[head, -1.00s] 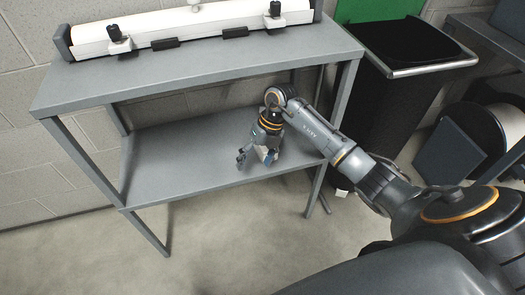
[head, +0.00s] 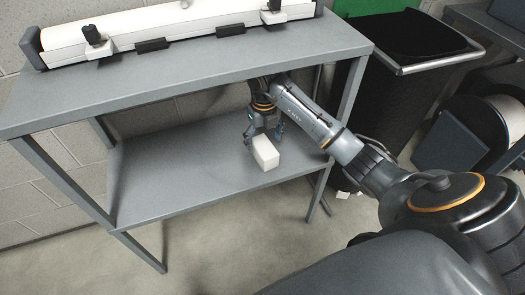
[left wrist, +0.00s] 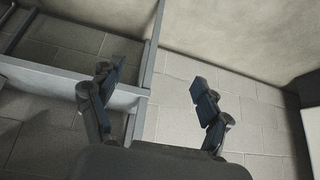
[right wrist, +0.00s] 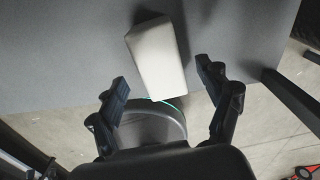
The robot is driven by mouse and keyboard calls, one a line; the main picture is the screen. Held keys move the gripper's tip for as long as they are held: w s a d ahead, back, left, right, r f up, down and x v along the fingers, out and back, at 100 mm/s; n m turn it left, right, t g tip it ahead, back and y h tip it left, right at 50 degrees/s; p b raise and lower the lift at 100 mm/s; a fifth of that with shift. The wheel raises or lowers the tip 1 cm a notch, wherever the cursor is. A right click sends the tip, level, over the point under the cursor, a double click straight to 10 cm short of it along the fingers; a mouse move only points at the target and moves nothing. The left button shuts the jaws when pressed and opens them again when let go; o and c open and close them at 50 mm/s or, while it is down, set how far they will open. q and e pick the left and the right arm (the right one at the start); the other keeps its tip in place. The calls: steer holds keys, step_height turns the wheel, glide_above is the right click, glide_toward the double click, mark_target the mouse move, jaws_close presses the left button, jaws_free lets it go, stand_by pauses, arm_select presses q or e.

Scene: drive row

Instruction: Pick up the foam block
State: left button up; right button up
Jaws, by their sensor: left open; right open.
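The white foam block (head: 265,153) lies on the lower shelf of the grey rack, near its right part. My right gripper (head: 264,131) is open just behind and above the block in the head view. In the right wrist view the block (right wrist: 157,58) lies ahead of the two spread fingers of my right gripper (right wrist: 165,95), with nothing between them touching it. My left gripper (left wrist: 158,88) is open and empty in the left wrist view; it is not in the head view.
The rack's upper shelf (head: 190,80) is above my right forearm and carries a long white roll (head: 180,27). A black bin (head: 400,95) stands right of the rack. The left part of the lower shelf (head: 160,180) is clear.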

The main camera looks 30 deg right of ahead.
mark_target(264, 146)
step_height(264, 146, down, 5)
steer(key=shift+f+b, duration=0.1)
steer(key=shift+b, duration=0.8)
steer(key=shift+f, duration=0.15)
arm_select(q)
steer(key=w+d+r+t+h, duration=0.1)
steer(key=w+d+r+t, duration=0.1)
steer(key=w+r+t, duration=0.3)
steer(key=shift+w+d, duration=0.4)
steer(key=shift+w, duration=0.85)
arm_select(e)
steer(key=c, duration=1)
